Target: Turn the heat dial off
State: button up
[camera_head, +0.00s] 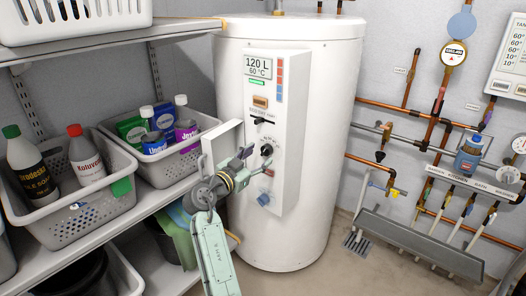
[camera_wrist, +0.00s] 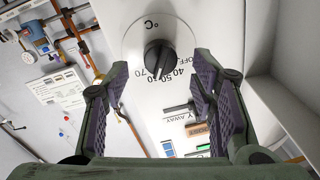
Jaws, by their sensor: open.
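The heat dial (camera_head: 266,150) is a round black knob on the white control panel (camera_head: 292,140) of a tall white water tank (camera_head: 330,130). In the wrist view the dial (camera_wrist: 160,60) shows close up, with a ridge across its face and printed marks "40 50 60 70", "OFF" and "°C" around it. My gripper (camera_head: 258,161) is in front of the panel, close to the dial. In the wrist view my gripper (camera_wrist: 161,88) has its purple-padded fingers wide apart, with the dial showing just beyond and between the tips. Nothing is between the pads. I cannot tell whether a fingertip touches the panel.
At left, a shelf holds grey baskets (camera_head: 85,212) with bottles. Copper pipes (camera_head: 385,106) and gauges cover the right wall.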

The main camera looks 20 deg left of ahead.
aim_at(263, 153)
jog(key=shift+x, duration=1.5)
jog(key=c, duration=1.1)
jog(key=shift+c, duration=0.2)
